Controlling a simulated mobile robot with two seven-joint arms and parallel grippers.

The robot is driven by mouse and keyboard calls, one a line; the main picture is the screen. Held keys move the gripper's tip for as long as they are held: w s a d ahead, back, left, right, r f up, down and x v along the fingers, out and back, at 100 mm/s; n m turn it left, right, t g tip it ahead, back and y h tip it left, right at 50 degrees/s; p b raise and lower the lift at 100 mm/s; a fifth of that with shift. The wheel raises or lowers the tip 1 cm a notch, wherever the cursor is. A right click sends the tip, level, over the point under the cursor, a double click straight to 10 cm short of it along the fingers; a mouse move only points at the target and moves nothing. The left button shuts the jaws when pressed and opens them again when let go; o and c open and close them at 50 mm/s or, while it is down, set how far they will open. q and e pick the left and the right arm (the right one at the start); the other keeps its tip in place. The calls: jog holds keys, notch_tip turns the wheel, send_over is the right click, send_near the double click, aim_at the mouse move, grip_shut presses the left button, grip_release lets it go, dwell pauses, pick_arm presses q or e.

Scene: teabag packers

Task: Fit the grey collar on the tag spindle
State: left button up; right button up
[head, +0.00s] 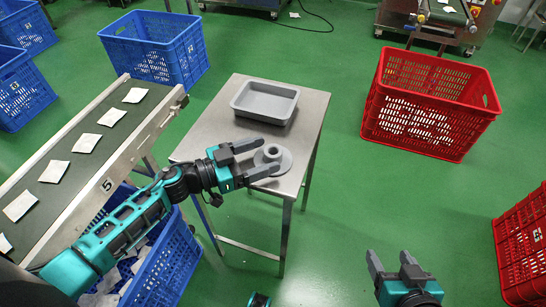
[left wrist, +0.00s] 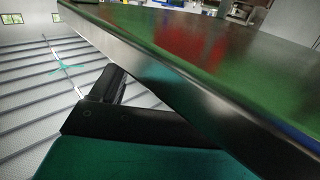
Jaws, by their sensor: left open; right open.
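A grey collar (head: 283,163), a round flange with a raised hub, lies on the steel table (head: 215,115) near its front edge. My left gripper (head: 268,157) is open at the collar, one finger on each side of the hub. I cannot tell whether the fingers touch it. In the left wrist view a dark finger (left wrist: 108,86) shows beside a steel edge, and the collar is not visible there. My right gripper (head: 389,257) is open and empty over the green floor. I cannot make out the tag spindle.
A grey tray (head: 249,112) sits at the back of the table. A conveyor (head: 60,200) with teabags runs at left, above a blue crate (head: 180,258). A red crate (head: 420,140) stands right of the table, with green floor between. A machine (head: 440,15) stands at back right.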

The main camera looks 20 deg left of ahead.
aim_at(265, 153)
pick_arm(q)
jog(key=x, duration=0.3)
jog(key=shift+w+d, duration=0.1)
jog(key=shift+w, duration=0.2)
jog(key=c, duration=1.1)
